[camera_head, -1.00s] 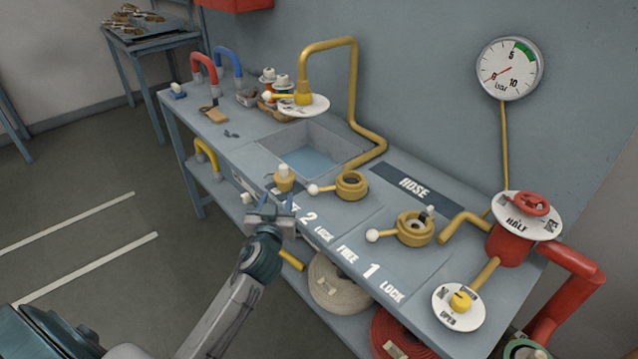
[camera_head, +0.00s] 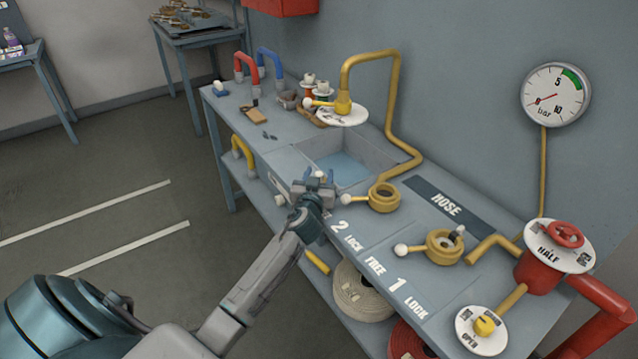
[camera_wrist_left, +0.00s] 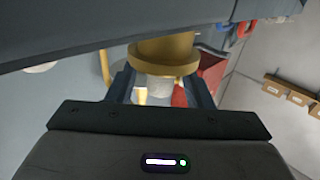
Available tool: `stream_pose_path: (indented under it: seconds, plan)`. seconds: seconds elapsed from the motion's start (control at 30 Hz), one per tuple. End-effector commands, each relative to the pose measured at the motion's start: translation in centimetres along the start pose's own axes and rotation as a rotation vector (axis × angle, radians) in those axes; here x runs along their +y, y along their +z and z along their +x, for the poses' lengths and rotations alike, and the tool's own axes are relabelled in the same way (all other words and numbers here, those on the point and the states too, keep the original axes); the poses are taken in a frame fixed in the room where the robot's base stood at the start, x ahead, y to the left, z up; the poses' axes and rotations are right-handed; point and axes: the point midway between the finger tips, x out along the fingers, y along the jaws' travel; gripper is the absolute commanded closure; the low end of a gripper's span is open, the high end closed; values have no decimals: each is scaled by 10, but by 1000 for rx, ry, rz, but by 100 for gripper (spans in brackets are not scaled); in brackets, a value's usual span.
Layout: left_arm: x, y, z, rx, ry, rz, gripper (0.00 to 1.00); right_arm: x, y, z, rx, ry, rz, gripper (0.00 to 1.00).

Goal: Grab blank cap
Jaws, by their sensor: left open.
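The blank cap, a brass piece with a wide flange (camera_wrist_left: 165,54) and a pale knob (camera_wrist_left: 160,87), shows in the left wrist view, with the knob between my two fingers. My left gripper (camera_head: 318,178) is open at the cap, over the near edge of the workbench in front of the sink. In the head view the gripper and wrist hide nearly all of the cap. Whether the fingers touch the knob cannot be told. My right gripper is not in view.
The grey workbench (camera_head: 282,158) holds a sink (camera_head: 345,170) and two brass couplings with white-balled levers (camera_head: 384,197) (camera_head: 444,246). A yellow pipe (camera_head: 392,95) rises behind. Red valve pipework (camera_head: 537,270) stands at the right. A coiled hose (camera_head: 362,292) lies below.

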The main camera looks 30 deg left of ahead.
Motion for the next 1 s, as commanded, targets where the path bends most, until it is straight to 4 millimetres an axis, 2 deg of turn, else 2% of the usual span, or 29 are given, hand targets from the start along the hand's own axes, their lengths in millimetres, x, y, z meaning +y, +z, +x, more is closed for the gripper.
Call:
stream_pose_path:
  seconds: [0.23, 0.47, 0.77, 1.0]
  plan:
    - [0, 0, 1, 0, 1, 0, 55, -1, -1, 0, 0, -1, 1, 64]
    - [0, 0, 1, 0, 0, 0, 100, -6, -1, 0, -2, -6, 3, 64]
    - [0, -1, 1, 1, 1, 0, 100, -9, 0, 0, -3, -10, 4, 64]
    - [0, -18, 1, 4, 1, -1, 100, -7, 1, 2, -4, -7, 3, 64]
